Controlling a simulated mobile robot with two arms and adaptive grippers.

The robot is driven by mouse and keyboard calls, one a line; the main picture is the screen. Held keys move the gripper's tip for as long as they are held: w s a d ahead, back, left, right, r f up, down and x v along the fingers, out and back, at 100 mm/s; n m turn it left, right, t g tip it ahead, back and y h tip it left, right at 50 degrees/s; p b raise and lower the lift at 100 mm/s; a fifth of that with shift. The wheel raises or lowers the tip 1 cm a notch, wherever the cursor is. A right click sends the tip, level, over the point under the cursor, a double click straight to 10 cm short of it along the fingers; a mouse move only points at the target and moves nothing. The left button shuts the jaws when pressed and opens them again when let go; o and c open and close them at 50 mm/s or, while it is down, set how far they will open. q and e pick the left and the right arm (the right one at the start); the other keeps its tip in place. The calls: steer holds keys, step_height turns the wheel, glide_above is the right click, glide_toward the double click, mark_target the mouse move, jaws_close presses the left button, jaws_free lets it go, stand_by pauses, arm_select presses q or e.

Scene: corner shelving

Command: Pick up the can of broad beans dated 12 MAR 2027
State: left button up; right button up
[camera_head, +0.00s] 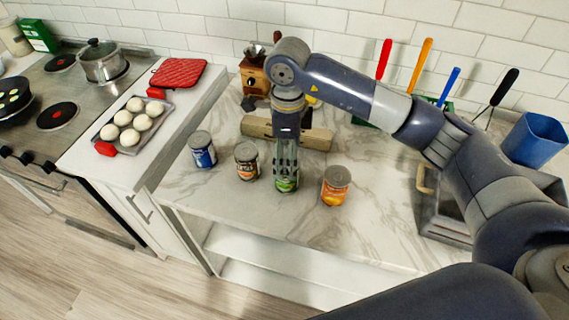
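Several cans stand upright in a row on the marble counter: a blue can (203,155), a dark can with an orange and white label (246,165), a green can (287,185) and an orange can (335,192). The dates and names on their labels are too small to read. My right gripper (287,174) points straight down at the green can, with its fingers over the can's upper part. The can appears to rest on the counter. Whether the fingers are closed on it is unclear. My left gripper is out of view.
A wooden block (305,138) lies behind the cans, with a coffee grinder (254,76) beyond. A tray (158,126) of buns is left. The counter in front of the cans is clear.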

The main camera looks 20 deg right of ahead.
step_height(320, 180, down, 7)
steer(key=p, duration=0.3)
steer(key=shift+f, duration=0.3)
steer(key=shift+w+f, duration=0.1)
steer(key=shift+f, duration=0.05)
steer(key=c, duration=1.4)
